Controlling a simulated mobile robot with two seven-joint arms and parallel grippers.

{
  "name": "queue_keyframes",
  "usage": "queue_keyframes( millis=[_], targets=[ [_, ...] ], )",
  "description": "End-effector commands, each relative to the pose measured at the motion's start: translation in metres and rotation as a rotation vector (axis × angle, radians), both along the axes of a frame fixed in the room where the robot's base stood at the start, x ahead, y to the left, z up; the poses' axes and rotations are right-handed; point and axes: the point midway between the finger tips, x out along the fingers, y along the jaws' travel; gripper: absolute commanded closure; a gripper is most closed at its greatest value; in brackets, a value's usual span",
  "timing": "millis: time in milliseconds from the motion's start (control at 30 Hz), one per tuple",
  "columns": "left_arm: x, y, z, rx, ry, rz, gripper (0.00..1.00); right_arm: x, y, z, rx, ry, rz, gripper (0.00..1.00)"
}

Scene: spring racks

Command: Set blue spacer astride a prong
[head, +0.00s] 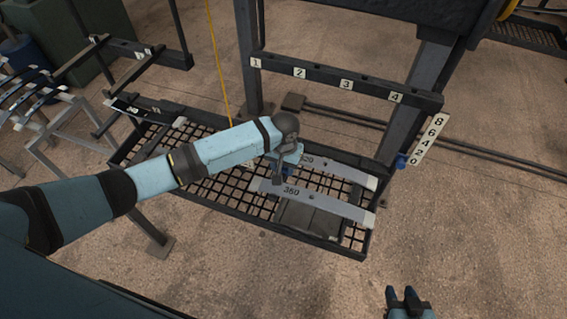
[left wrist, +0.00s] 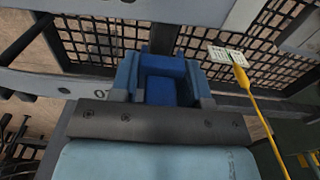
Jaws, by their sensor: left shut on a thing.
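The blue spacer (left wrist: 165,72) is a U-shaped block between the blue fingers of my left gripper (left wrist: 163,88), which is shut on it. I cannot pick out a prong with certainty, nor tell whether the spacer touches one. My right gripper (head: 405,296) is at the bottom edge, empty, its fingertips apart.
The mesh tray (head: 223,190) carries grey bars (head: 318,203). Behind it stands a frame with a crossbar (head: 322,75) numbered 1 to 4. A white scale (head: 428,139) is at its right. A yellow cord (head: 217,62) hangs nearby. Open floor lies in front.

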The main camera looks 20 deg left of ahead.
Motion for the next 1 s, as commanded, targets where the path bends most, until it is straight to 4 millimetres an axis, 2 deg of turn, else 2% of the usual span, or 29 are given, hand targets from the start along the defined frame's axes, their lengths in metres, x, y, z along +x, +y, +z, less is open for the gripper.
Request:
queue_keyframes(
  millis=[533,1000],
  targets=[
    [0.0,0.0,0.0,-0.001,0.0,0.0,0.72,0.001,0.001,0.001,0.002,-0.003,-0.002,0.61],
    [0.0,0.0,0.001,-0.001,0.0,0.001,0.72,0.003,0.0,0.011,0.001,-0.006,-0.002,0.61]
  ],
)
